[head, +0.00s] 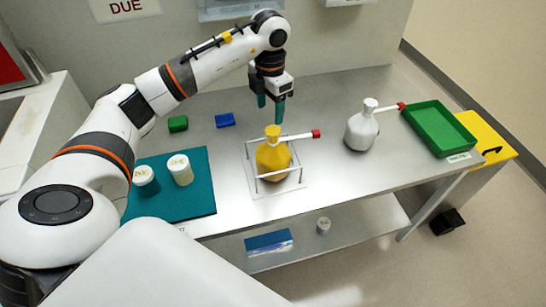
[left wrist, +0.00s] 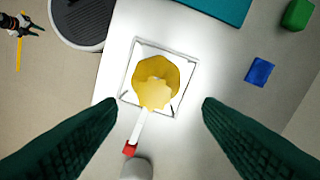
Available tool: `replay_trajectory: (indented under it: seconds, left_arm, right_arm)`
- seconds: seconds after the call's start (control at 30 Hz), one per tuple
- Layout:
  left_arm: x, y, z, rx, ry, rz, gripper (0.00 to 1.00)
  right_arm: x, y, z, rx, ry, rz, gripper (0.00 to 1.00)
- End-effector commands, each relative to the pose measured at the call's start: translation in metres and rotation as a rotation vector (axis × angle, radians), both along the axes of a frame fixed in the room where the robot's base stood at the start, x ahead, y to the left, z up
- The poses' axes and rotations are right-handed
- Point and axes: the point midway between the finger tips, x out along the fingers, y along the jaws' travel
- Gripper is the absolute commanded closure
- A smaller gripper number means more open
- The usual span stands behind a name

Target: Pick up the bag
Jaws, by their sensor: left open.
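A yellow bag (head: 272,160) with a gathered neck stands upright inside a clear open frame (head: 249,168) on the metal bench. A white stick with a red tip (head: 316,134) juts from its neck to the right. My left gripper (head: 271,106) points down, open and empty, above and slightly behind the bag. In the left wrist view the yellow bag (left wrist: 157,80) shows from above, between and beyond the two open teal fingers (left wrist: 160,108). A similar white bag (head: 362,130) with a red-tipped stick stands to the right. My right gripper is not in view.
A green tray (head: 440,129) sits at the bench's right end, by a yellow-topped bin (head: 488,139). A teal mat (head: 200,201) with two white-lidded jars lies left. Green (head: 178,124) and blue (head: 225,120) blocks lie behind the mat. Bare metal separates the two bags.

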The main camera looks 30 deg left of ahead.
Motion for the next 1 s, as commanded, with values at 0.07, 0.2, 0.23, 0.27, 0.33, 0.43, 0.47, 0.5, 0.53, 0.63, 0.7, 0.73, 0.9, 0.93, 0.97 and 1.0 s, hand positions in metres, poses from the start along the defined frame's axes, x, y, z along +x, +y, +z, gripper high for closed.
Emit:
replay_trajectory:
  seconds: [0.07, 0.2, 0.23, 0.27, 0.33, 0.43, 0.47, 0.5, 0.53, 0.63, 0.7, 0.73, 0.9, 0.93, 0.97, 1.0]
  left_arm:
    - [-0.001, -0.001, -0.015, -0.002, 0.006, -0.001, 0.4]
    - [-0.001, -0.002, -0.037, -0.004, 0.004, -0.002, 0.4]
    - [-0.001, -0.002, -0.041, -0.004, 0.004, -0.002, 0.4]
    - [0.0, -0.002, -0.043, -0.004, 0.003, -0.002, 0.4]
    - [0.0, -0.002, -0.049, -0.004, 0.0, -0.003, 0.4]
    - [0.0, -0.003, -0.055, -0.006, 0.002, -0.003, 0.4]
    - [0.0, -0.004, -0.057, -0.006, 0.002, -0.003, 0.4]
    - [-0.001, -0.005, -0.063, -0.006, 0.004, -0.003, 0.4]
    - [-0.001, -0.006, -0.067, -0.006, 0.004, -0.004, 0.4]
    - [0.0, -0.009, -0.083, -0.006, 0.003, -0.002, 0.4]
    - [0.0, -0.008, -0.093, -0.006, 0.003, -0.003, 0.4]
    - [0.0, -0.008, -0.096, -0.006, 0.001, -0.003, 0.4]
    - [0.001, -0.008, -0.103, -0.005, 0.0, -0.004, 0.4]
    - [0.001, -0.008, -0.103, -0.006, -0.001, -0.004, 0.4]
    - [0.001, -0.008, -0.103, -0.006, -0.001, -0.004, 0.4]
    - [0.001, -0.008, -0.103, -0.006, -0.001, -0.004, 0.4]
  right_arm:
    - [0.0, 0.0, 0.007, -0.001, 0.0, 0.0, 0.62]
    - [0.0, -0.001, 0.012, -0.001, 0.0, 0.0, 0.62]
    - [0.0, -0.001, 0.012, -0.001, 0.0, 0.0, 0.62]
    - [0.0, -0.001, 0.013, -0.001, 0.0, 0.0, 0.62]
    - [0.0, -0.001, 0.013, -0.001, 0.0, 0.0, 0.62]
    - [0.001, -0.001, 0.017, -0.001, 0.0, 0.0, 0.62]
    - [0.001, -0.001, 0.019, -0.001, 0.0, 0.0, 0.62]
    - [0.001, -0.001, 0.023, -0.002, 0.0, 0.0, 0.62]
    - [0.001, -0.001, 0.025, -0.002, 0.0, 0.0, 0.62]
    - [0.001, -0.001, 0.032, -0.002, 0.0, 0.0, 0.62]
    - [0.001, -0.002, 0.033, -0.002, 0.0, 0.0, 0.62]
    - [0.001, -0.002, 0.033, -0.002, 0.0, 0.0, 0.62]
    - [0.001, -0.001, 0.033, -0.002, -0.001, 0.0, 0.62]
    - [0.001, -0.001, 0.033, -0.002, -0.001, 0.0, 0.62]
    - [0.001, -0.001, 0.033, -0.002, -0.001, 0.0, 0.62]
    - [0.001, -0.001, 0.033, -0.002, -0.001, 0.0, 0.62]
